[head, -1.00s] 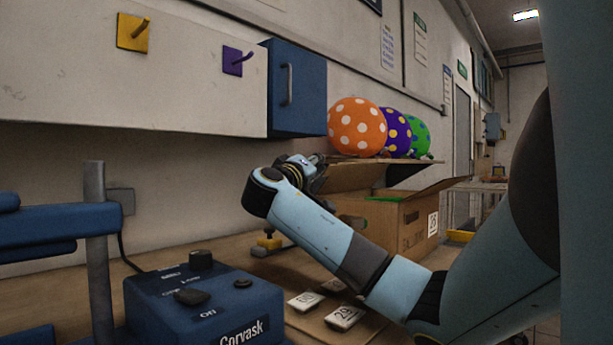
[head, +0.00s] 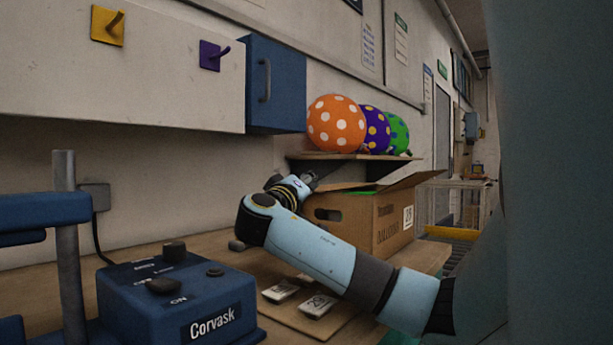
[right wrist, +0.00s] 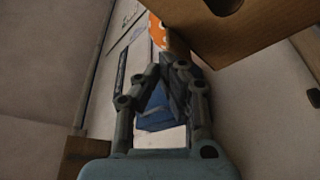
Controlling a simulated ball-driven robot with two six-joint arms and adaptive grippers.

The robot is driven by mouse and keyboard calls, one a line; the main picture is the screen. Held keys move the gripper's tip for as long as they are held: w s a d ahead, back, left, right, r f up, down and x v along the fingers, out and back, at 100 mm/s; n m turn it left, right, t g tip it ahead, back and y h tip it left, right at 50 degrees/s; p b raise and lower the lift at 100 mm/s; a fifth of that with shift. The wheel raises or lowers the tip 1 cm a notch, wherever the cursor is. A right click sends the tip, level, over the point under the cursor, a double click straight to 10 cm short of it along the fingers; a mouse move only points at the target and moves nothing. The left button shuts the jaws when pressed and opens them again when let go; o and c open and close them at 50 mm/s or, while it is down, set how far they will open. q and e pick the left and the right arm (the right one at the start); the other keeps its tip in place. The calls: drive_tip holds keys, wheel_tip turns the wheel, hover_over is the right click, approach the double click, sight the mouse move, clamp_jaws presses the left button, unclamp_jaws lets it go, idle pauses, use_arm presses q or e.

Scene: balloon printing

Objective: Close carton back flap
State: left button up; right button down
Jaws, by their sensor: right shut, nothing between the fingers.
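The brown cardboard carton (head: 385,222) stands on the bench in the head view, with a hand hole in its left end and a "29" label. One flap (head: 408,183) tilts up at its right. Another flap (head: 345,187) lies low at its wall side, near my gripper. Some green shows inside. My right gripper (head: 308,180) is shut and empty by the carton's back left corner; I cannot tell whether it touches the flap. In the right wrist view its fingers (right wrist: 168,75) are together, below cardboard (right wrist: 250,30) with a hole. My left gripper is out of view.
A wall shelf (head: 320,156) above the carton carries orange (head: 336,123), purple (head: 375,130) and green (head: 397,133) dotted balloons. A blue cabinet (head: 275,85) hangs left of it. A blue Corvask machine (head: 175,300) and number tiles (head: 317,305) occupy the near bench.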

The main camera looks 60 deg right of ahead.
drive_tip(key=shift+s+f, duration=0.1)
drive_tip(key=shift+f, duration=0.25)
idle(0.3)
wheel_tip(320, 180, up, 10)
drive_tip(key=shift+r, duration=0.15)
idle(0.4)
